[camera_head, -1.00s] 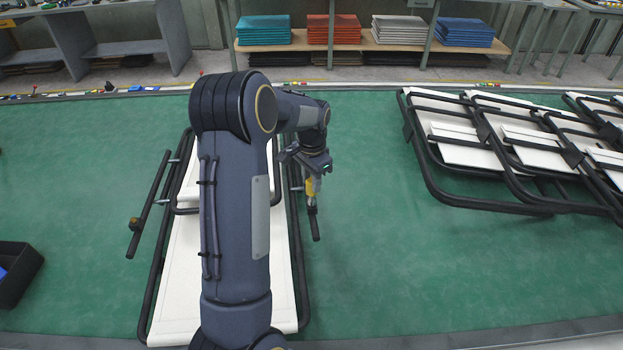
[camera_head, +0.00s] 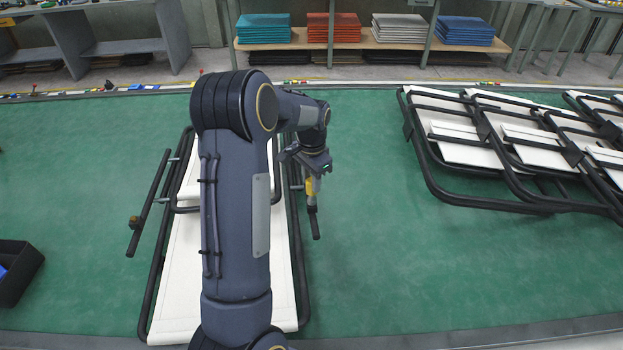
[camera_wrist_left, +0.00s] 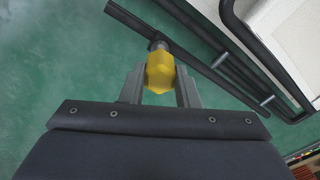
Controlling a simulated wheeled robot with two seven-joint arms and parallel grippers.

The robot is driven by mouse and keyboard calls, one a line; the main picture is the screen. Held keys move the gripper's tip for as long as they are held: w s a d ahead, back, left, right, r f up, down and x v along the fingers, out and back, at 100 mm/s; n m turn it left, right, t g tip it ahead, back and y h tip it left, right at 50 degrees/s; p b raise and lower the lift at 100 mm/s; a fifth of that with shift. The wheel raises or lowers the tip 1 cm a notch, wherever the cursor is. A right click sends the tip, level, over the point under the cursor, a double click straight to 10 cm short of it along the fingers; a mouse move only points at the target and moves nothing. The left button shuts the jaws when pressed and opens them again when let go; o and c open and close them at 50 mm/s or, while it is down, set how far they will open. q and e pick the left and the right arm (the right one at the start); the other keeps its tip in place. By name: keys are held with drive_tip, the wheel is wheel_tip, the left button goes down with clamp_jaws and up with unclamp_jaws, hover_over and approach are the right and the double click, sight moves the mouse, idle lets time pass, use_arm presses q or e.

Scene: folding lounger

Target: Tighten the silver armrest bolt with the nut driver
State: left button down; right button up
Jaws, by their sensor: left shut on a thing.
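My left gripper (camera_head: 312,176) reaches across the lounger and is shut on the yellow nut driver (camera_head: 312,189). The driver points down at the black armrest bar (camera_head: 315,226) on the lounger's right side. In the left wrist view the yellow handle (camera_wrist_left: 160,73) sits between the two grey fingers, and its grey tip meets or overlaps the dark armrest bar (camera_wrist_left: 190,48). The silver bolt cannot be made out; the driver's tip hides that spot. The white lounger (camera_head: 185,280) with its black frame lies under my arm, partly covered by it. My right gripper is not in view.
Several folded loungers (camera_head: 520,150) lie stacked at the right. A dark bin (camera_head: 18,275) with something blue stands at the left edge. The left armrest bar (camera_head: 134,240) carries a small brownish knob. Green floor between lounger and stack is clear.

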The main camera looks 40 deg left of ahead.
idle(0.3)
use_arm(q)
drive_tip(key=c, duration=1)
unclamp_jaws()
wheel_tip(320, 180, up, 8)
drive_tip(key=shift+f+b, duration=0.1)
drive_tip(key=shift+b, duration=0.55)
drive_tip(key=c, duration=0.3)
